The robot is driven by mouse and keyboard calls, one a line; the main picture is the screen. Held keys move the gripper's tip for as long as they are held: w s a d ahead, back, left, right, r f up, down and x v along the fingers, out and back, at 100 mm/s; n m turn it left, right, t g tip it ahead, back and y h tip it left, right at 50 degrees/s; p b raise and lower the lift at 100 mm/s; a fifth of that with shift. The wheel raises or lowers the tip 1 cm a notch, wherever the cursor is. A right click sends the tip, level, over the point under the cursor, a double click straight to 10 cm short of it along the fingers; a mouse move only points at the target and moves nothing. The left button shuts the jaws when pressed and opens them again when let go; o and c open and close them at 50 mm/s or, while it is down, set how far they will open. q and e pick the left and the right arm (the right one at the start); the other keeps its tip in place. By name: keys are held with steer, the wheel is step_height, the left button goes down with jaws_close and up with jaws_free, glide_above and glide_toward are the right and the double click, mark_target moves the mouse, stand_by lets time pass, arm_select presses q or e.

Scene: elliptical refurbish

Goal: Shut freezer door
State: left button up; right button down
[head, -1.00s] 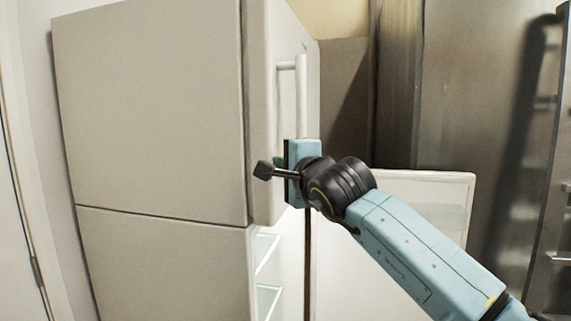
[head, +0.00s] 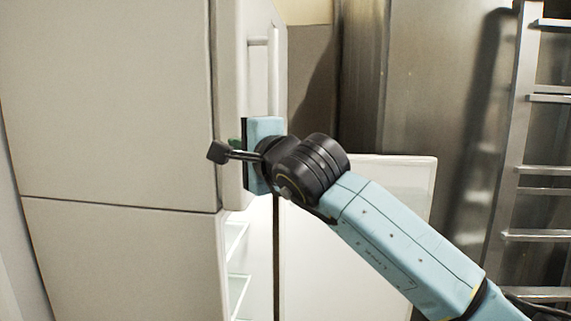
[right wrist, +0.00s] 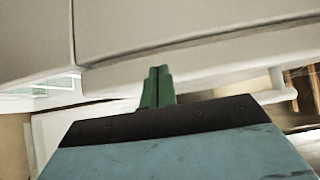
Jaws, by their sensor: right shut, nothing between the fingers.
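The white fridge-freezer has a closed-looking upper door (head: 110,100) with a vertical bar handle (head: 274,75). Below it the lower compartment is open, with shelves (head: 237,255) showing, and its lower door (head: 345,240) stands swung out to the right, partly behind my right arm. My right gripper (head: 237,142) is beside the upper door's front edge, below the handle, its fingers mostly hidden in the head view. In the right wrist view the green fingers (right wrist: 158,72) are shut together and empty, close to the door edge; contact cannot be told. My left gripper is not in view.
A metal ladder (head: 520,160) stands at the right against a grey metal panel (head: 440,90). A narrow dark gap with a brownish panel (head: 307,80) lies behind the fridge. Room between the open lower door and the ladder looks clear.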

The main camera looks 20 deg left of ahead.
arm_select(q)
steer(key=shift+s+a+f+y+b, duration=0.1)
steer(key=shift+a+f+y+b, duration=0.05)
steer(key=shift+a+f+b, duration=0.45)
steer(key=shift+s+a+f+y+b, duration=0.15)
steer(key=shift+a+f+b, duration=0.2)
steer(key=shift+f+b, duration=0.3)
arm_select(e)
steer(key=s+d, duration=0.4)
steer(key=d, duration=0.8)
steer(key=shift+m+t, duration=0.3)
